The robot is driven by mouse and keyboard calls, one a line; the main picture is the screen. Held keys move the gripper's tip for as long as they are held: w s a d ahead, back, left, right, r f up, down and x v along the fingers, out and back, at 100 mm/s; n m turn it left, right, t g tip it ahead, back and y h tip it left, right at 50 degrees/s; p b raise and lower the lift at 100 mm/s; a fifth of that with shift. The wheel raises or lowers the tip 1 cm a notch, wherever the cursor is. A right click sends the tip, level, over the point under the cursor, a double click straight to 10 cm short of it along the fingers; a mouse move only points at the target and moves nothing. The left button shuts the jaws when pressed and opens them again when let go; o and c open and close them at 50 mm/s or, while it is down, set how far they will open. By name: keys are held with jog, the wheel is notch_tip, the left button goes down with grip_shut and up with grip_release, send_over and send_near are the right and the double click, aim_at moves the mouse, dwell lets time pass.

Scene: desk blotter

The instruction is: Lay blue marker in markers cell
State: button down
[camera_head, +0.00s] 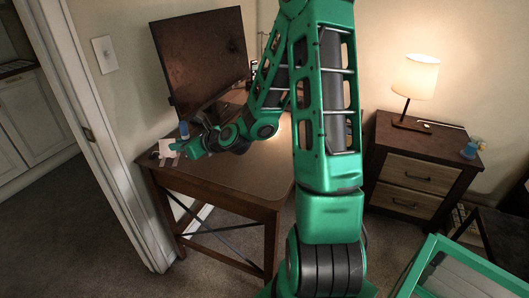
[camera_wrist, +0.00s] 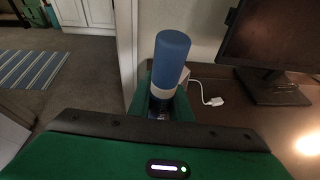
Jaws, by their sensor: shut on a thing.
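The blue marker (camera_wrist: 171,58) stands up between the fingers of my gripper (camera_wrist: 161,104) in the wrist view, with a pale band below its blue upper part. Its lower end is hidden between the fingers. In the head view the blue marker (camera_head: 184,129) shows small and upright above my gripper (camera_head: 180,147), over the left end of the desk. My gripper is shut on it. I cannot make out a markers cell in either view.
The brown desk (camera_head: 222,181) has a dark monitor (camera_head: 203,57) at its back. A white item (camera_head: 166,151) lies at the desk's left end; a white cable (camera_wrist: 209,97) shows there in the wrist view. The desk's front middle looks clear. A lamp (camera_head: 415,77) stands on a nightstand (camera_head: 412,170) at right.

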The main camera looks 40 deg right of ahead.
jog(key=s+d+m+h, duration=0.1)
jog(key=s+d, duration=0.6)
jog(key=d, duration=0.4)
jog(key=s+d+m+h, duration=0.1)
jog(key=s+d, duration=0.6)
jog(key=d, duration=0.5)
jog(key=shift+s, duration=0.25)
jog(key=shift+f, duration=0.1)
